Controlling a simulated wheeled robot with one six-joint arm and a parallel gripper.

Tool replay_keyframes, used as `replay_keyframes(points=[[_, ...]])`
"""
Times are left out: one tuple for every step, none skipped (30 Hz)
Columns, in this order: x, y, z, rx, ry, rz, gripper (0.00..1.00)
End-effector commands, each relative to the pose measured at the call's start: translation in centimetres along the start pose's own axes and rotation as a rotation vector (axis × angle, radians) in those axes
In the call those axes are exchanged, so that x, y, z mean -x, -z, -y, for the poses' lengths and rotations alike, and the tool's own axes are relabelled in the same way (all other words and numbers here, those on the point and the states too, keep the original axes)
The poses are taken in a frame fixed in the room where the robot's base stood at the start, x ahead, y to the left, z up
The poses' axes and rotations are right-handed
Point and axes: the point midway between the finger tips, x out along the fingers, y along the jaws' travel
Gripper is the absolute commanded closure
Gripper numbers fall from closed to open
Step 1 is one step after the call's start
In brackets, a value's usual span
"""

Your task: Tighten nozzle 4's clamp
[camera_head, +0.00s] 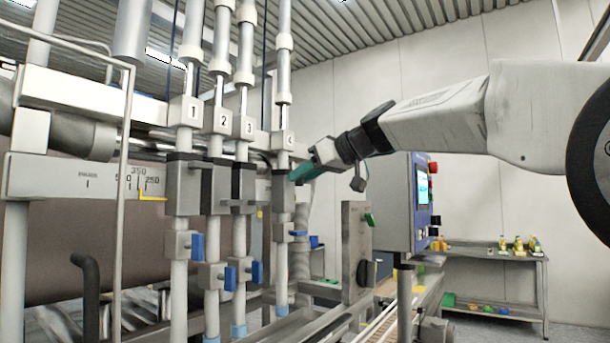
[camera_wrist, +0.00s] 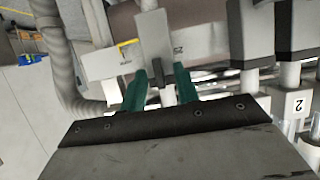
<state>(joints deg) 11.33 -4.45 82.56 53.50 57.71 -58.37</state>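Nozzle 4 is the rightmost numbered column, with its label (camera_head: 289,140) above a grey block (camera_head: 283,196) with a dark top. Lower on its tube is a clamp block (camera_head: 281,232) with a blue handle (camera_head: 298,233) lying nearly level to the right. My gripper (camera_head: 297,177), with teal fingers, is at the right of the grey block's dark top, above the blue handle. In the wrist view, the fingers (camera_wrist: 160,92) are apart, with a dark piece and a pale tube showing between or behind them. I cannot tell whether they touch. The blue handle is not discernible there.
Nozzles 1, 2 and 3 stand to the left; their blue handles (camera_head: 197,246) (camera_head: 230,278) (camera_head: 257,271) hang down. A control panel (camera_head: 411,203) stands right of nozzle 4, below my arm. A grey upright plate (camera_head: 356,250) with a green knob stands lower right. A shelf (camera_head: 490,257) is behind.

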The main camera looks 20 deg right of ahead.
Motion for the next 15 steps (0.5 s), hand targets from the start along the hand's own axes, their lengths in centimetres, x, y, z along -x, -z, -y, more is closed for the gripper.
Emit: replay_keyframes(points=[[-0.03,0.00,0.00,0.000,0.000,0.000,0.69],[-0.03,0.00,-0.01,0.000,0.000,0.000,0.69],[-0.02,0.00,-0.01,0.000,0.000,0.000,0.69],[-0.02,0.00,-0.01,0.000,0.000,0.000,0.69],[-0.02,-0.01,-0.01,0.000,0.000,0.000,0.69],[-0.01,-0.01,-0.01,0.000,0.000,0.000,0.75],[-0.01,-0.01,-0.01,0.000,0.000,0.000,0.83],[-0.01,-0.02,-0.01,0.000,0.000,0.000,0.91],[-0.01,-0.02,-0.01,0.000,0.000,0.000,1.00],[0.00,-0.02,-0.01,0.000,0.000,0.001,1.00],[0.00,-0.02,-0.01,0.000,0.000,0.001,1.00],[0.00,-0.02,-0.01,-0.001,0.000,0.001,1.00],[0.00,-0.02,-0.01,-0.001,0.000,0.001,1.00],[0.00,-0.02,-0.01,-0.001,0.000,0.001,1.00],[0.00,-0.03,-0.02,-0.002,0.001,0.001,1.00]])
